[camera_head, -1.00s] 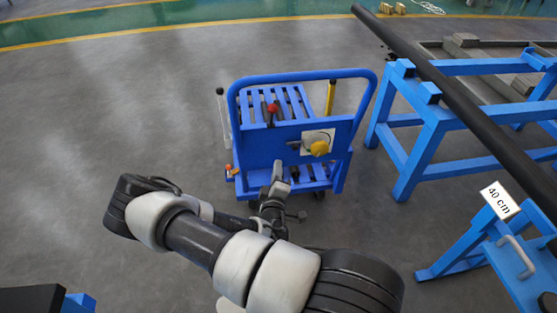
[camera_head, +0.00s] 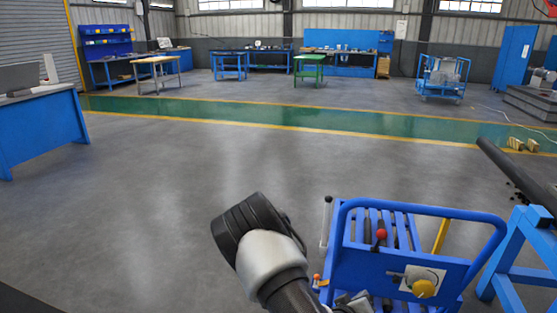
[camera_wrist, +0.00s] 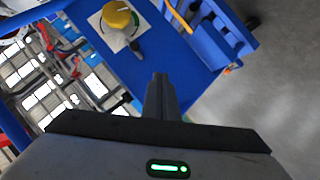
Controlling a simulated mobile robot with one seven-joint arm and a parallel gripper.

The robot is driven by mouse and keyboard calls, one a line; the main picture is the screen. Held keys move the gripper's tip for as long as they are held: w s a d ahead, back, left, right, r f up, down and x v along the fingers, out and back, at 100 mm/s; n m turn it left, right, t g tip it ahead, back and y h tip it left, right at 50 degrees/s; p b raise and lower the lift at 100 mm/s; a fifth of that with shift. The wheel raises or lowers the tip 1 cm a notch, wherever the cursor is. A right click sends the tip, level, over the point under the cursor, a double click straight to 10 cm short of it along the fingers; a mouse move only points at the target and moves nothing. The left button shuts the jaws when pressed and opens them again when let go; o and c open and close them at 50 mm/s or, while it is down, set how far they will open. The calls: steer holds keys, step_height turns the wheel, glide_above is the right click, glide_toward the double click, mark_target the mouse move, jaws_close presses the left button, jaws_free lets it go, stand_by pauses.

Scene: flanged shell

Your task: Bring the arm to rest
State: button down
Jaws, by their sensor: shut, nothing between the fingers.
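My gripper (camera_wrist: 160,92) shows in the wrist view with its two fingers together and nothing between them. It points toward the blue panel of the cart (camera_wrist: 178,45); the gap to the panel is hard to judge. My arm's dark and pale elbow shows at the bottom of the head view, in front of and left of the blue cart (camera_head: 400,260). Most of the forearm and the gripper are cut off by the lower edge there. A yellow knob (camera_wrist: 116,15) on a pale plate is on the cart's panel, left of the fingers in the wrist view.
The cart carries a red-tipped lever (camera_head: 381,235) and a yellow post (camera_head: 441,236). A blue stand (camera_head: 515,255) and a dark pipe (camera_head: 515,172) are close on its right. Open grey floor (camera_head: 130,210) lies to the left. A blue desk (camera_head: 40,130) stands at far left.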

steer(key=s+a+r+m+g+y, duration=0.2)
steer(key=a+r+y, duration=0.2)
steer(key=a+r, duration=0.45)
steer(key=s+a+r+m+g+y, duration=0.15)
steer(key=a+r+y, duration=0.3)
steer(key=r, duration=0.75)
steer(key=s+d+r+n, duration=0.1)
steer(key=s+r, duration=0.7)
steer(key=s, duration=0.3)
steer(key=s+r+n, duration=0.1)
steer(key=s+r, duration=0.7)
steer(key=s, duration=0.3)
step_height(320, 180, up, 21)
steer(key=p, duration=2.1)
steer(key=shift+d+g+h, duration=0.25)
steer(key=shift+g+h, duration=0.1)
steer(key=shift+g, duration=0.1)
steer(key=shift+m, duration=0.25)
